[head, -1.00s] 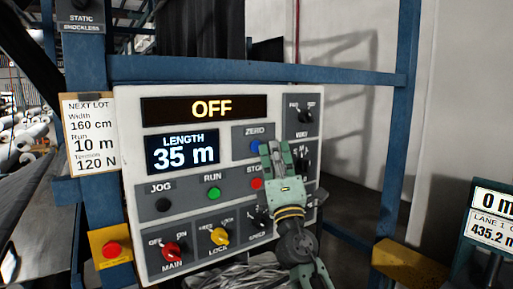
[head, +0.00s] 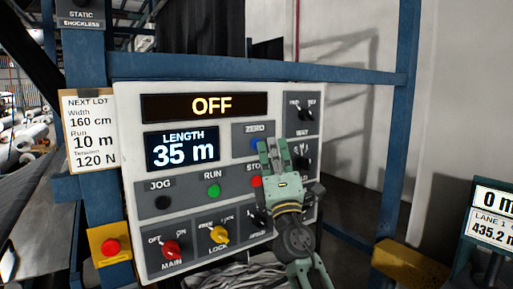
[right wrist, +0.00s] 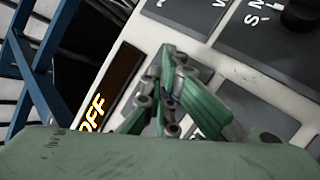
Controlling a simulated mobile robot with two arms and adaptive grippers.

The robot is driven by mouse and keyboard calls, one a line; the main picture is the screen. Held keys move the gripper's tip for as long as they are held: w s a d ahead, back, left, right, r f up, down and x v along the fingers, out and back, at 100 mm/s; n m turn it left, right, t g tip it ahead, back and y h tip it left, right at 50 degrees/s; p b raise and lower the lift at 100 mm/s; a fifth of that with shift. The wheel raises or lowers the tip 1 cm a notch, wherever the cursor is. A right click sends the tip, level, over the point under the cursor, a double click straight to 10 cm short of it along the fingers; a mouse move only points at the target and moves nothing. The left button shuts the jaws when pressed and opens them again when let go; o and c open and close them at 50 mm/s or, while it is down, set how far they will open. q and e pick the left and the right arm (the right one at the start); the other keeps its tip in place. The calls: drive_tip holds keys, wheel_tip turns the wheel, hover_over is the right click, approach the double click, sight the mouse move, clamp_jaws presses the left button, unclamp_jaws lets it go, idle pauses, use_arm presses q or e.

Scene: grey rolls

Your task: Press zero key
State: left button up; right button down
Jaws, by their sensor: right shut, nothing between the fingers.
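The blue ZERO key (head: 256,145) sits on a grey plate in the upper right part of the white control panel (head: 220,119), partly hidden behind my right gripper. My right gripper (head: 270,147) is shut and empty, with its fingertips in front of the key's lower right side. In the right wrist view my gripper's fingers (right wrist: 168,95) are together over the grey key plate, and they hide most of the key. I cannot tell whether the fingertips touch it. The length display (head: 182,150) reads 35 m and the upper display (head: 205,107) reads OFF. My left gripper is not in view.
Nearby on the panel are a red STOP button (head: 257,181), a green RUN button (head: 213,190), a black JOG button (head: 163,203) and several knobs. A red button on a yellow box (head: 110,247) is at lower left. A blue frame (head: 265,72) surrounds the panel.

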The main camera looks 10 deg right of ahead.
drive_tip(key=shift+w+a+b, duration=0.15)
drive_tip(key=shift+w+b, duration=0.25)
drive_tip(key=shift+b, duration=0.2)
idle(0.6)
idle(0.4)
drive_tip(key=shift+s+d+p, duration=0.3)
drive_tip(key=shift+s+p, duration=0.45)
drive_tip(key=shift+s, duration=0.05)
drive_tip(key=s+p, duration=0.1)
drive_tip(key=s+d+p, duration=0.1)
drive_tip(key=s, duration=0.1)
drive_tip(key=s+p, duration=0.1)
drive_tip(key=shift+s+d, duration=0.35)
